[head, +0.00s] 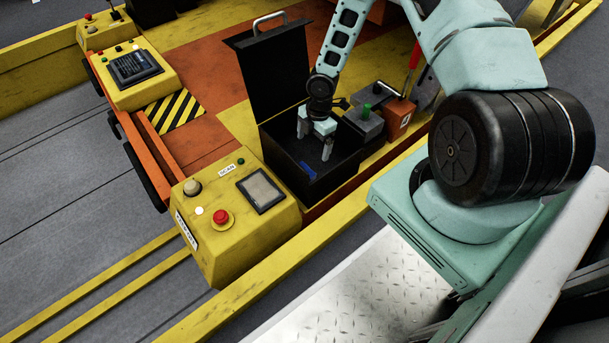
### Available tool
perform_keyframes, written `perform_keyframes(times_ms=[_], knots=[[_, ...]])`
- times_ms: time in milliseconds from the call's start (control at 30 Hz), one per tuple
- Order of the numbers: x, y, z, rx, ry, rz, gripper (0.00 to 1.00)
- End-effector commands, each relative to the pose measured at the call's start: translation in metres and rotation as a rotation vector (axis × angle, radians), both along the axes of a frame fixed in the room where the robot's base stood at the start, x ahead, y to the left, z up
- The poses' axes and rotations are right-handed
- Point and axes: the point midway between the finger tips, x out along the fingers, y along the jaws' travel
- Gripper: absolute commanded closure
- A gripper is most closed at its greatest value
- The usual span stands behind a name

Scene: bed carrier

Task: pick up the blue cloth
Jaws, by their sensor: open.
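A small piece of blue cloth (307,169) lies on the floor of an open black box (338,180), near its left front side. My gripper (314,151) points down into the box, just above and a little to the right of the cloth as seen in the picture. Its two fingers are apart, with nothing seen between them. The gap in height between the fingertips and the cloth cannot be told from this view. The box's far inner side is partly hidden by my arm.
The box's raised lid (272,75) stands behind and left of my arm. A yellow control console (238,212) with a red button is at the front left. A grey box with a green button (366,120) and an orange box (400,112) stand close on the right.

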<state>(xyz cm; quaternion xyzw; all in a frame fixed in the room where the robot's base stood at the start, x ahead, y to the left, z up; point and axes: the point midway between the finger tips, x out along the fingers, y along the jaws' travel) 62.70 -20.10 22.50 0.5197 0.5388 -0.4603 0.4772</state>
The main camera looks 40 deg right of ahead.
Motion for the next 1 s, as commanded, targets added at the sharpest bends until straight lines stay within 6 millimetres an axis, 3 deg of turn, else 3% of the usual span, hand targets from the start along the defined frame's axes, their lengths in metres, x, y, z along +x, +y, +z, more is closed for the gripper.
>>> perform_keyframes(times_ms=[33, 200, 633, 1000], knots=[[0.000, 0.002, -0.019, 0.000, 0.001, 0.001, 0.06], [0.000, 0.006, -0.050, 0.000, 0.001, 0.001, 0.06], [0.002, 0.011, -0.074, 0.000, 0.000, -0.001, 0.06], [0.005, 0.021, -0.116, 0.000, 0.000, 0.000, 0.06]])
